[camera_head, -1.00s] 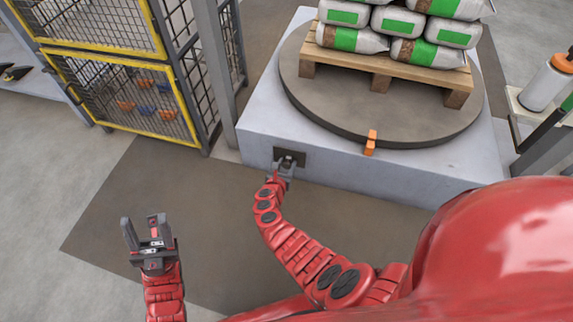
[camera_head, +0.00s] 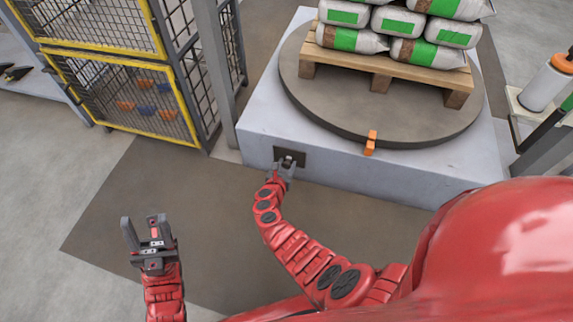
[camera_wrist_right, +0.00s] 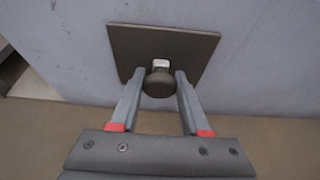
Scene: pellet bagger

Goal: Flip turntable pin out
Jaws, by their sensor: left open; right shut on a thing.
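The turntable pin shows in the right wrist view as a dark round knob (camera_wrist_right: 160,84) with a short pale shaft behind it, in front of a dark square plate (camera_wrist_right: 125,42). The plate (camera_head: 301,157) is on the front face of the turntable's grey base, in the head view. My right gripper (camera_head: 287,165) reaches up to the plate. Its fingers (camera_wrist_right: 159,80) stand on either side of the knob, shut on it. My left gripper (camera_head: 144,229) is open and empty at lower left, away from the base. The turntable (camera_head: 310,98) is round and grey.
A wooden pallet (camera_head: 420,80) with stacked bags (camera_head: 350,38) stands on the turntable. An orange block (camera_head: 370,143) sits at its front rim. A yellow-framed mesh cage (camera_head: 120,100) and post are at left. The floor before the base is clear.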

